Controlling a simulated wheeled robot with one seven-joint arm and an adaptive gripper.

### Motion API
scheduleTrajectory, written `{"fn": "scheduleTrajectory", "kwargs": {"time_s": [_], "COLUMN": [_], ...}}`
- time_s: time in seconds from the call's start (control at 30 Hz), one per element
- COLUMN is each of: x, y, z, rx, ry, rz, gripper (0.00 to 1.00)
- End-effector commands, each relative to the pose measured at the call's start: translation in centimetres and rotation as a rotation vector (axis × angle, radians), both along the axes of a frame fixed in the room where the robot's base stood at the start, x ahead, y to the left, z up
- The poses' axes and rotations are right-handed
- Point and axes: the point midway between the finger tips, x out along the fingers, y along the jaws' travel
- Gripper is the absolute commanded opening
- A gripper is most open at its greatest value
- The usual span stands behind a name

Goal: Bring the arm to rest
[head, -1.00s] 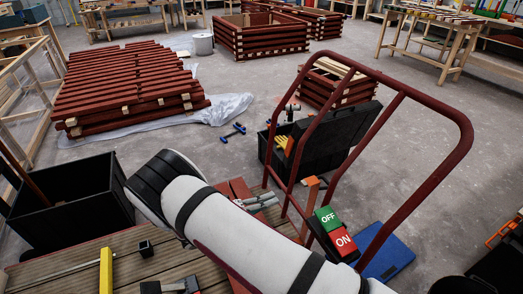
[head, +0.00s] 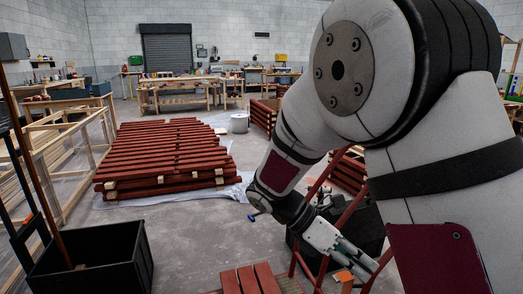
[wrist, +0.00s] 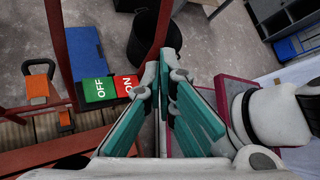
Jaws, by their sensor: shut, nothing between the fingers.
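My arm (head: 395,150) is folded up on the right side of the head view. My gripper (head: 362,262) hangs below the wrist, pointing down and right, near the red tubular handle (head: 303,262). In the wrist view my gripper (wrist: 165,72) shows its teal-sided fingers with the tips together and nothing between them. Beyond the tips there, a red upright of the handle (wrist: 160,35) and a black bin (wrist: 143,38) show.
A green OFF and red ON switch box (wrist: 100,88) is left of the fingers. A blue panel (wrist: 88,50) lies beyond it. A black crate (head: 95,262) stands front left, and stacked dark-red battens (head: 165,155) lie behind. Bare floor (head: 195,240) lies between.

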Motion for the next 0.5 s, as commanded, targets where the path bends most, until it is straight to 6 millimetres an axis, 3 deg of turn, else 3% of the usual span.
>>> {"fn": "scheduleTrajectory", "kwargs": {"time_s": [0.03, 0.2, 0.5], "x": [-1.2, -5.4, -13.2], "y": [-0.6, -1.9, -2.7], "z": [1.3, 4.4, 8.0], "rx": [0.032, 0.112, 0.229], "ry": [-0.066, -0.266, -0.593], "rz": [-0.068, -0.297, -0.725], "gripper": [0.0, 0.0, 0.0]}}
